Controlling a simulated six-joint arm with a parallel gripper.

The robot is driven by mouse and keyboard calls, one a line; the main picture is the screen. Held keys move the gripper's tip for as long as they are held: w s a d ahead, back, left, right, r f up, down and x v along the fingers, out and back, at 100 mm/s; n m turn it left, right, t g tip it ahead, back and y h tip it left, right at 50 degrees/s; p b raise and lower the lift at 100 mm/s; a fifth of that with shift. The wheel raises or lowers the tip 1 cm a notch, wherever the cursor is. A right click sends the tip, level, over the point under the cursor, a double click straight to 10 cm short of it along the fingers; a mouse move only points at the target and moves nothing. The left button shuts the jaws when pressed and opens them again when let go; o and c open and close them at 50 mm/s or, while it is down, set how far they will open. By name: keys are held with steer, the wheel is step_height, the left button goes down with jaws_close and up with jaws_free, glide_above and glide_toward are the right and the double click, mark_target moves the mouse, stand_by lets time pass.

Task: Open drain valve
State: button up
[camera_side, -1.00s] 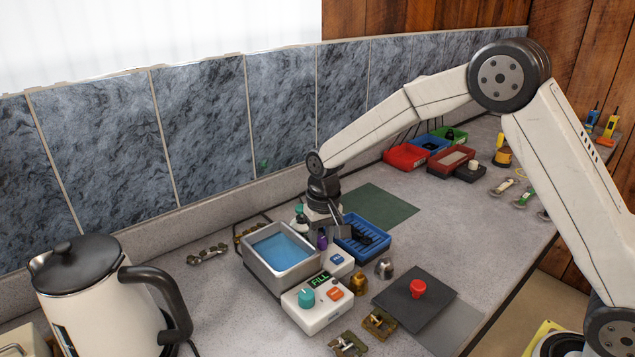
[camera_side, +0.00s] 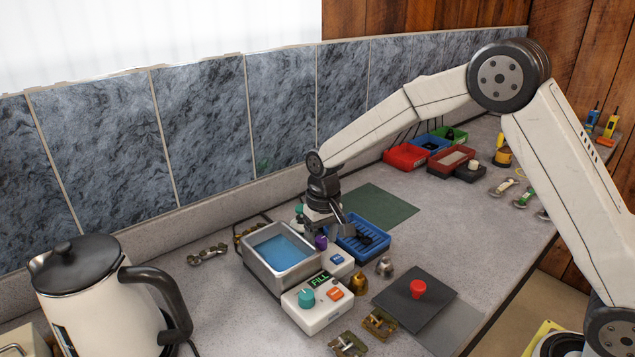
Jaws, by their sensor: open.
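A metal tank (camera_side: 262,283) holding blue liquid stands at the centre of the counter. A small purple knob (camera_side: 321,242) shows at its right-hand end, which may be the drain valve. My gripper (camera_side: 322,229) points down right over this knob, with its jaws open. The fingers partly hide the knob, and I cannot tell whether they touch it. A white control box (camera_side: 318,318) with a teal dial, a FILL display and an orange button stands in front of the tank. A second white box (camera_side: 337,262) with a blue button is beside the tank.
A blue ribbed tray (camera_side: 372,250) stands close to the right of my gripper. A dark pad with a red knob (camera_side: 418,289) lies further right. Brass and metal fittings (camera_side: 380,322) lie in front. A kettle (camera_side: 90,300) stands at left. A green mat (camera_side: 385,205) is bare.

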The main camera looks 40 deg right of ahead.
mark_target(320, 237)
steer(key=n, duration=0.8)
steer(key=shift+n, duration=0.3)
steer(key=n, duration=0.4)
steer(key=shift+n, duration=0.3)
steer(key=n, duration=0.3)
steer(key=shift+n, duration=0.4)
steer(key=r, duration=0.8)
steer(key=shift+w, duration=0.25)
steer(key=w+d+r+m+t+h, duration=0.1)
steer(key=w+d+m+t+h, duration=0.2)
steer(key=w+d+t, duration=0.5)
steer(key=shift+w+d+r+m, duration=0.15)
steer(key=shift+d+r+m, duration=0.45)
steer(key=shift+d, duration=1.3)
steer(key=shift+f+t, duration=0.25)
steer(key=shift+t, duration=0.05)
